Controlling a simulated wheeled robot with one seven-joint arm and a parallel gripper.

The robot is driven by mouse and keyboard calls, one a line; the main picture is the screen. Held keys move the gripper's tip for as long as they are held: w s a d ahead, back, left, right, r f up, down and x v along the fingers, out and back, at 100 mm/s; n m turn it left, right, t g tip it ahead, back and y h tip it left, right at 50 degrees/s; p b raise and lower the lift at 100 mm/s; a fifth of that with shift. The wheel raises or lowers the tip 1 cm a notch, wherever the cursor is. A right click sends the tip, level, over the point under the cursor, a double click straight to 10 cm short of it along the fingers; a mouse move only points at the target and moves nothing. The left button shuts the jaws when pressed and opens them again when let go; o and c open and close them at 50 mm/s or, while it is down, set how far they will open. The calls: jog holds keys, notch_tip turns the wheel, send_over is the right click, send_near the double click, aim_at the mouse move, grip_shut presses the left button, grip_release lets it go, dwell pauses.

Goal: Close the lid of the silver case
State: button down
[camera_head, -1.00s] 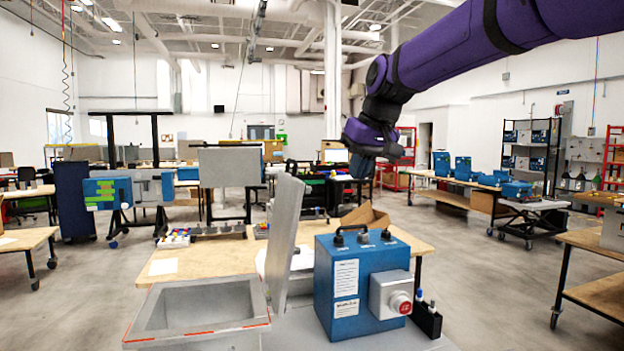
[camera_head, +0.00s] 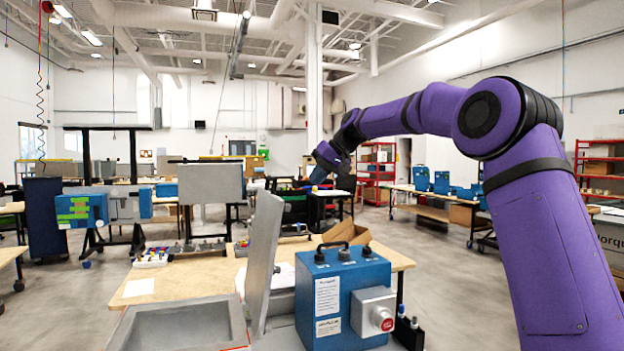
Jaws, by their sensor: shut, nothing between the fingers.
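The silver case (camera_head: 228,309) is at the bottom of the view, cut off by the lower edge, with its grey hollow inside showing. Its lid (camera_head: 264,252) is open and stands nearly upright on the case's right side, leaning a little to the right at the top. My gripper (camera_head: 318,175) is small and dark at the end of my purple arm. It is shut and empty, in the air above and to the right of the lid's top edge, apart from it. The fingertips are hard to make out.
A blue analyser box (camera_head: 345,285) with a black handle and a red button stands just right of the lid. A black holder (camera_head: 408,334) is beside it. Behind is a wooden table (camera_head: 205,277) with small parts and an open cardboard box (camera_head: 346,233).

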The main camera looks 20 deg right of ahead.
jog(key=w+a+f, duration=0.3)
jog(key=a+f, duration=0.2)
jog(key=a, duration=0.2)
jog(key=shift+a, duration=0.35)
jog(key=shift+a, duration=0.1)
